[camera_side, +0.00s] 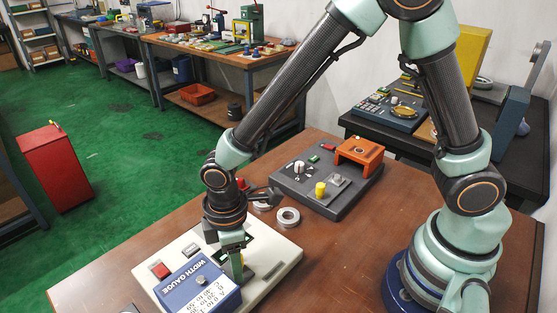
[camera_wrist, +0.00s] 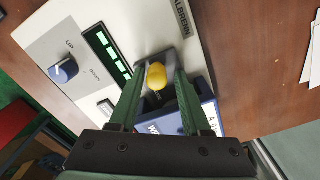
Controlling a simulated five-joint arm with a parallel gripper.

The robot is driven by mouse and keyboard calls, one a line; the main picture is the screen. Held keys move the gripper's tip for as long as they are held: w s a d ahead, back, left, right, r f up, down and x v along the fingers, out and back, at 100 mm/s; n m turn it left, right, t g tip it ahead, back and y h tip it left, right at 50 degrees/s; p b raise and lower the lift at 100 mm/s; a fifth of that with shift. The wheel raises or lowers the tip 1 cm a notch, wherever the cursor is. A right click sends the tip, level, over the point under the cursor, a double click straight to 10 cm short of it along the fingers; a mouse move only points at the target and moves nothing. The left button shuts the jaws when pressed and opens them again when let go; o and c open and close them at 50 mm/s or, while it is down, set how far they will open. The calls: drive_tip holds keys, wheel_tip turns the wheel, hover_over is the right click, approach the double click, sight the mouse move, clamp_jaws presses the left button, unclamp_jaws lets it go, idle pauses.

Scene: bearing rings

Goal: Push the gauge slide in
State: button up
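The blue width gauge box (camera_side: 200,290) stands on a pale instrument base (camera_side: 282,262) at the front of the bench. In the wrist view the blue box (camera_wrist: 208,113) is partly hidden behind my fingers. A yellow knob (camera_wrist: 156,76) sits on a dark slide piece (camera_wrist: 169,61) beside the box. My gripper (camera_wrist: 158,75) has its two green fingers apart, one on each side of the knob; contact with it cannot be made out. In the side view my gripper (camera_side: 238,272) points down beside the box, and the slide is mostly hidden.
The base carries a blue dial (camera_wrist: 64,71), a green display (camera_wrist: 107,52) and a red button (camera_side: 159,270). Metal rings (camera_side: 288,217) lie behind it. A dark fixture plate (camera_side: 300,190) with an orange bridge (camera_side: 359,153) stands farther back. Bare wood lies right of the base.

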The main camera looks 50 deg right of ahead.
drive_tip(key=shift+d+r, duration=0.1)
drive_tip(key=shift+r, duration=3.4)
drive_tip(key=shift+w+d+r, duration=0.1)
drive_tip(key=shift+d+r, duration=0.1)
drive_tip(key=s+d+r+m+t, duration=0.1)
drive_tip(key=d+r+m+t, duration=0.1)
drive_tip(key=d+r+m, duration=0.4)
drive_tip(key=s+d+r+m+t, duration=0.1)
drive_tip(key=d+r+m+t, duration=0.2)
drive_tip(key=d, duration=1.1)
wheel_tip(320, 180, up, 4)
drive_tip(key=m, duration=0.3)
drive_tip(key=shift+d+r+t, duration=0.25)
drive_tip(key=shift+d+t, duration=0.05)
drive_tip(key=shift+d, duration=0.1)
drive_tip(key=shift+s, duration=0.1)
